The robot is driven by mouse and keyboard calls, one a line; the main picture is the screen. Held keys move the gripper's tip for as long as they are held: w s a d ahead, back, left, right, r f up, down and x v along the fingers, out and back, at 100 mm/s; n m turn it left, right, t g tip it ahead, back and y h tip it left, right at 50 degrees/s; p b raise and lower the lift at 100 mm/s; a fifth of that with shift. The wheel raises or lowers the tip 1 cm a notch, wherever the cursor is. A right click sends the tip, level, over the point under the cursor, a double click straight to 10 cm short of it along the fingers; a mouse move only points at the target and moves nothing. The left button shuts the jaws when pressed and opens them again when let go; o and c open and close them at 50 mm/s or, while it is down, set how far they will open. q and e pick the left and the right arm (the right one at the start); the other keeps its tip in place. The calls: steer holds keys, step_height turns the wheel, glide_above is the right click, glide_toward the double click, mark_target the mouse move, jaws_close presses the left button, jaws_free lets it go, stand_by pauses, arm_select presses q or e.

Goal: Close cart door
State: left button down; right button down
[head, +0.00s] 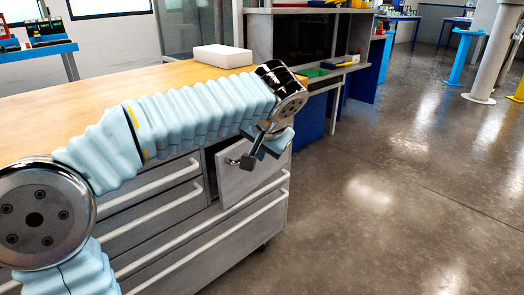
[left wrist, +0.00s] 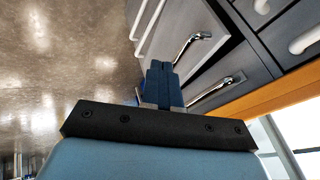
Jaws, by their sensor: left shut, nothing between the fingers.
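The cart (head: 225,245) is grey with a wooden top and several drawers with long white handles. Its small grey door (head: 262,183) stands ajar at the upper right of the cart front, with a dark gap at its left. The door also shows in the left wrist view (left wrist: 172,25), with a shiny curved handle (left wrist: 192,45). My left gripper (head: 249,160) is in front of the door's upper part. In the left wrist view its blue fingers (left wrist: 161,72) are together and empty, close to the door. Whether they touch it, I cannot tell. My right gripper is not in view.
A white block (head: 222,56) lies on the wooden top (head: 150,85). A second shiny handle (left wrist: 215,90) is on the cart face beside the door. A workbench (head: 340,72) stands behind the cart. The floor (head: 400,200) to the right is clear.

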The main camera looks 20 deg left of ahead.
mark_target(228, 155)
arm_select(q)
steer(key=w+a+f, duration=0.3)
steer(key=a+f, duration=0.2)
steer(key=shift+w+a+f+b, duration=0.2)
steer(key=shift+a+f+b, duration=0.15)
steer(key=shift+b, duration=0.1)
steer(key=a, duration=0.3)
steer(key=a+p, duration=0.1)
steer(key=a, duration=0.1)
steer(key=shift+w+a+r, duration=0.15)
steer(key=shift+w, duration=0.1)
steer(key=shift+a, duration=0.15)
